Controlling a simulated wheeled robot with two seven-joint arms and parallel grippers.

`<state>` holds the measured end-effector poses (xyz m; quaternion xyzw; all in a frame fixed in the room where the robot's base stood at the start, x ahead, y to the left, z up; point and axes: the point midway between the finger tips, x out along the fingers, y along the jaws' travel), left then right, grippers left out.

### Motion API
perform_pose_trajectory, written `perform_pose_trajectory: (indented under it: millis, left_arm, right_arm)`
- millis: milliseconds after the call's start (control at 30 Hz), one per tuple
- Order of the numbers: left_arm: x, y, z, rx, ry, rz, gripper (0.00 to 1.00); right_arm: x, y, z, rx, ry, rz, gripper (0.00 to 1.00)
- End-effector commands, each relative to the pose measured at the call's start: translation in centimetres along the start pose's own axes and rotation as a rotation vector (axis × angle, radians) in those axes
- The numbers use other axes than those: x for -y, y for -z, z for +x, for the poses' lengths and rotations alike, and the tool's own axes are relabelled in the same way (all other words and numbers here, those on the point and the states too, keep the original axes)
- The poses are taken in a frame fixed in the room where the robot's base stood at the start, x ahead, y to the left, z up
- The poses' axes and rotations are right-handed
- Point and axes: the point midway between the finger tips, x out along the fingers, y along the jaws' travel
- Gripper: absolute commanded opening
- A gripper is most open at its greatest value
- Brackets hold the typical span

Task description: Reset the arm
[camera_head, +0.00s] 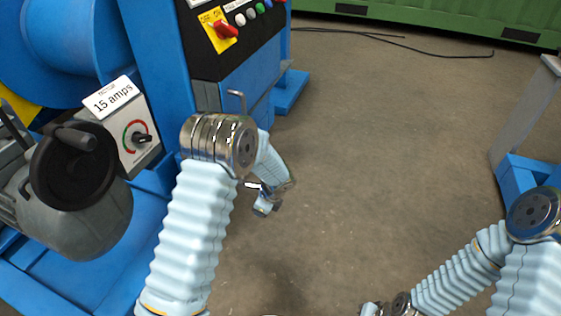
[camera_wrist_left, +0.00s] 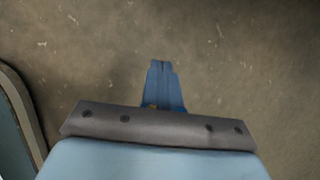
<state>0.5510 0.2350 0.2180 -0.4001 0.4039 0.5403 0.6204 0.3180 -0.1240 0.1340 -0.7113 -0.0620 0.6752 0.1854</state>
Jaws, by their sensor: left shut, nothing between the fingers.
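My left arm comes up from the bottom of the head view and bends at a metal joint in front of the blue machine. My left gripper (camera_head: 265,208) hangs below that joint over the bare floor. In the left wrist view the blue fingers of the left gripper (camera_wrist_left: 161,66) are together with nothing between them. My right arm is at the lower right of the head view, bent downward. Its far end is at the bottom edge, and I cannot make out the fingers of the right gripper there.
A blue machine (camera_head: 160,60) with a control panel (camera_head: 215,40) and a red switch (camera_head: 226,29) stands at the left. A grey motor (camera_head: 85,225) and a dial box labelled "15 amps" (camera_head: 142,136) sit beside it. A blue-footed post (camera_head: 528,110) is at the right. Concrete floor (camera_head: 390,130) between is clear; cables (camera_head: 430,52) lie behind.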

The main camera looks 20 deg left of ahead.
Motion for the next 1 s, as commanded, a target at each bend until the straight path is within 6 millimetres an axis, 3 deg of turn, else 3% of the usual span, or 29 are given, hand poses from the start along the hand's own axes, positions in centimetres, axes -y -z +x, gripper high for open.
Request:
perform_pose_trajectory:
  millis: [167, 267, 433, 500, 600, 733, 800, 1000]
  left_arm:
    - [-0.6, 0.5, 0.4, -0.024, -0.009, -0.024, 0.0]
    - [-3.2, 2.7, 1.9, -0.123, -0.054, -0.139, 0.0]
    - [-11.4, 9.6, 4.0, -0.405, -0.24, -0.631, 0.0]
    - [-14.9, 12.2, 3.8, -0.495, -0.346, -0.912, 0.0]
    - [-18.8, 14.4, 3.0, -0.555, -0.484, -1.31, 0.0]
    - [-23.4, 15.0, 1.8, -0.527, -0.622, -1.794, 0.0]
    - [-22.6, 13.9, -1.2, -0.536, -0.609, -1.788, 0.0]
    - [-22.4, 12.2, -6.2, -0.535, -0.61, -1.775, 0.0]
  right_arm:
    - [0.0, 0.0, 0.0, 0.0, 0.0, 0.0, 0.0]
    - [0.0, 0.0, 0.0, 0.0, 0.0, 0.0, 0.0]
    - [0.0, 0.0, 0.0, 0.0, 0.0, 0.0, 0.0]
    - [0.0, 0.0, 0.0, 0.0, 0.0, 0.0, 0.0]
    - [0.0, 0.0, 0.0, 0.0, 0.0, 0.0, 0.0]
    - [0.0, 0.0, 0.0, 0.0, 0.0, 0.0, 0.0]
    - [1.2, 0.0, -3.0, 0.002, 0.0, -0.001, 0.0]
    - [3.2, -0.1, -8.0, 0.006, 0.002, -0.007, 0.0]
